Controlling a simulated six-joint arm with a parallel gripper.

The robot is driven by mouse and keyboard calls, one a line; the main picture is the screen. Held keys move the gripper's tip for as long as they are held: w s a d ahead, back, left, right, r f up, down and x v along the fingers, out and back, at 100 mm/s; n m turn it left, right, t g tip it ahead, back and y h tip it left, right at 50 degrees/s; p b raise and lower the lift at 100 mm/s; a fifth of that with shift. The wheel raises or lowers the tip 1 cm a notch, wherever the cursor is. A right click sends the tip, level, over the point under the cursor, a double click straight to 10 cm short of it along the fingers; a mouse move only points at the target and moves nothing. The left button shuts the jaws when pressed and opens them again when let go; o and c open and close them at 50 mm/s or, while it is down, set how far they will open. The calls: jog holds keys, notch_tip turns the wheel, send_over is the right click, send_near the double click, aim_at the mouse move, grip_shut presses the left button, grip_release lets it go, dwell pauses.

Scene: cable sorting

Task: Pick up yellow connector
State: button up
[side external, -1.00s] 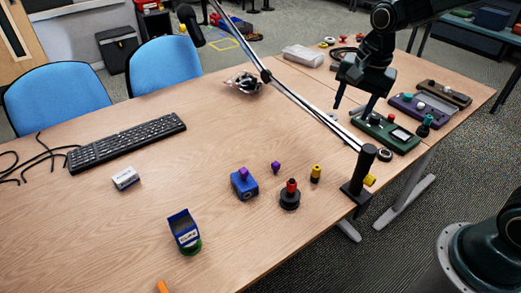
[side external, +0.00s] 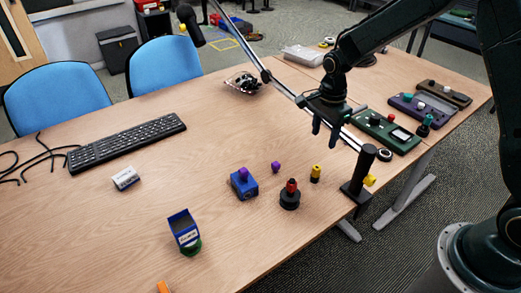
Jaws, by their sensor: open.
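The yellow connector (side external: 315,174) stands upright on the wooden table in the side external view, near the front edge. It is a small yellow piece with a dark band, just right of a red connector on a black round base (side external: 290,195). My gripper (side external: 324,131) is open and empty, pointing down above the table. In the picture it is above the yellow connector, apart from it. The silver boom of the lamp-like stand passes close by the gripper in the picture; I cannot tell the gap between them.
A black clamp post (side external: 358,178) with a yellow knob stands right of the yellow connector. A blue block with a purple connector (side external: 243,183) and a loose purple connector (side external: 276,167) stand to the left. Green (side external: 384,131) and purple device boxes lie at right.

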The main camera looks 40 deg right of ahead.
send_over(317, 167)
jog(key=shift+s+f, duration=0.15)
jog(key=shift+f, duration=4.1)
jog(key=shift+f, duration=0.1)
jog(key=shift+a+f, duration=0.1)
jog(key=shift+f, duration=2.4)
jog(key=shift+c, duration=0.4)
jog(key=c, duration=1)
